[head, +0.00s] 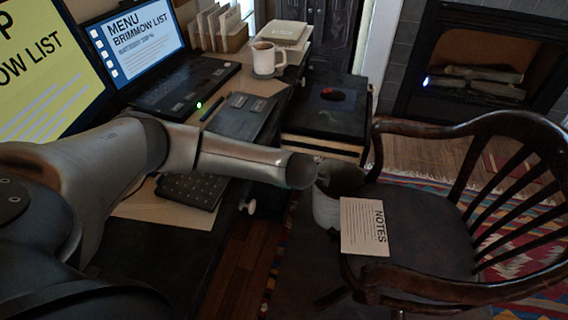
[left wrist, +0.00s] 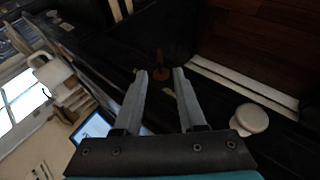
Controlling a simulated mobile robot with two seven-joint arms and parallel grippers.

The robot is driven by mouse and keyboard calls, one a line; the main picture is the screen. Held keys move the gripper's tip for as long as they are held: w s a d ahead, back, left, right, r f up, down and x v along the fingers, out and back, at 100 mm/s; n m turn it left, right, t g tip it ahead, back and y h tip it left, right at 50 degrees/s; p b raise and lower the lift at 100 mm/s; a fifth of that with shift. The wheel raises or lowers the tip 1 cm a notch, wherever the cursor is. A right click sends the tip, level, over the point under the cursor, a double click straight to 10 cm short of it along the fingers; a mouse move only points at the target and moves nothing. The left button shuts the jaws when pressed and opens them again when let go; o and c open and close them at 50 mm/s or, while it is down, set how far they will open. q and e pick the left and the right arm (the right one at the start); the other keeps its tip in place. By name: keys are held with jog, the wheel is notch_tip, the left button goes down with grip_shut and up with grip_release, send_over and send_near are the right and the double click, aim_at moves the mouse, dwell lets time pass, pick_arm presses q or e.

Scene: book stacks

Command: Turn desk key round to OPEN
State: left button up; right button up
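A small brownish, brass-like piece, which looks like the desk key (left wrist: 159,58), stands on the dark desk front in the left wrist view. It shows beyond and between the fingertips of my left gripper (left wrist: 160,71). The two fingers are apart with nothing held between them, and the key appears still clear of them. Any OPEN marking is too dark to read. In the head view my left arm reaches right past the desk edge, and its fingers and the key are hidden. My right gripper is in neither view.
A white drawer knob (left wrist: 252,118) is right of the fingers. A wooden chair (head: 430,235) with a NOTES sheet (head: 365,227) stands close by my left wrist. A mug (head: 266,57), laptop (head: 183,88) and keyboard (head: 187,190) are on the desk.

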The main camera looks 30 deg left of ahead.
pick_arm(q)
jog(key=p+v, duration=0.2)
jog(key=v, duration=0.7)
jog(key=shift+r, duration=0.2)
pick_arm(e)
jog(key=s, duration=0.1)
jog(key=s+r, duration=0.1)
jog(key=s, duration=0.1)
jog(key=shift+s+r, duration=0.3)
pick_arm(q)
jog(key=shift+s+d, duration=0.1)
jog(key=shift+d, duration=0.05)
